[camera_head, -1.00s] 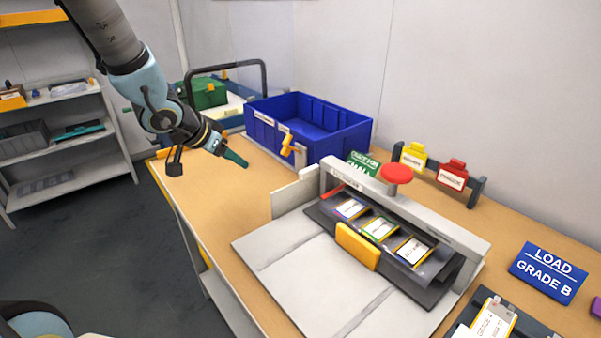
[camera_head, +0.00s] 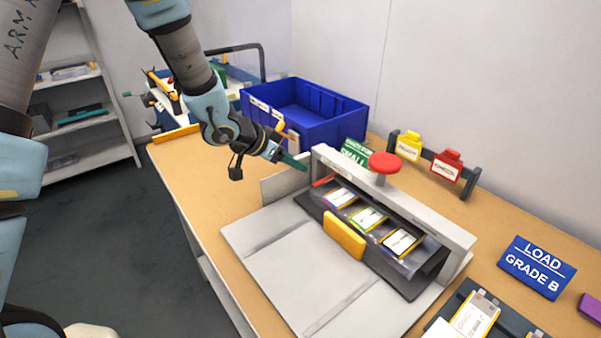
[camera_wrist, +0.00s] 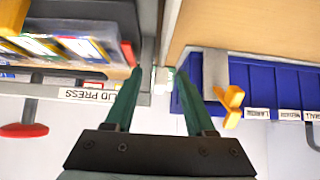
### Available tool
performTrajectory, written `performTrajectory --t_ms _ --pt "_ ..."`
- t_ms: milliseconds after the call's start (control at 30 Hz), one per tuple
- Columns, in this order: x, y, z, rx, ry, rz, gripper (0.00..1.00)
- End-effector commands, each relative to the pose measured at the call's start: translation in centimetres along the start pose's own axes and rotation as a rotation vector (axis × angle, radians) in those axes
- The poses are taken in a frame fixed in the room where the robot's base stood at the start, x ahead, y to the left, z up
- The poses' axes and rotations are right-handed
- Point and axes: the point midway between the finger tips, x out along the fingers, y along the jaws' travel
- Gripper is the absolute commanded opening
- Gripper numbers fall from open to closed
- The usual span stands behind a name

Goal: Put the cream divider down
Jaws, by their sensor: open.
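A pale, cream-looking upright panel (camera_head: 276,189) stands at the left end of the press; it is the only thing I see that could be the cream divider. My gripper (camera_head: 297,163) has dark green fingers and is just above and behind this panel, in front of the blue bin. In the wrist view my gripper (camera_wrist: 160,72) is open, its two fingers apart. Nothing is clearly held between them. A pale upright edge (camera_wrist: 148,40) shows beyond the fingertips. I cannot tell whether the fingers touch the panel.
The press (camera_head: 450,232) has a red knob (camera_head: 384,162), a yellow block (camera_head: 344,236) and several pouch cells. A blue bin (camera_head: 330,125) with an orange clip stands behind. Yellow and red tags hang on a rack (camera_head: 470,184). The table's left part (camera_head: 200,180) is clear.

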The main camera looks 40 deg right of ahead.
Motion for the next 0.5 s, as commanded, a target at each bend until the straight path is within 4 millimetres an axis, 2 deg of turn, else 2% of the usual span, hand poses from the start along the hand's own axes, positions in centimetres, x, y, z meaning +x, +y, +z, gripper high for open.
performTrajectory --t_ms 133,400,500 --pt "1.7 0.0 0.0 0.0 -0.001 0.001 0.55" --pt "2.0 -0.1 0.0 0.0 0.0 -0.001 0.55" --pt "2.0 -0.1 0.0 0.0 0.0 -0.001 0.46"
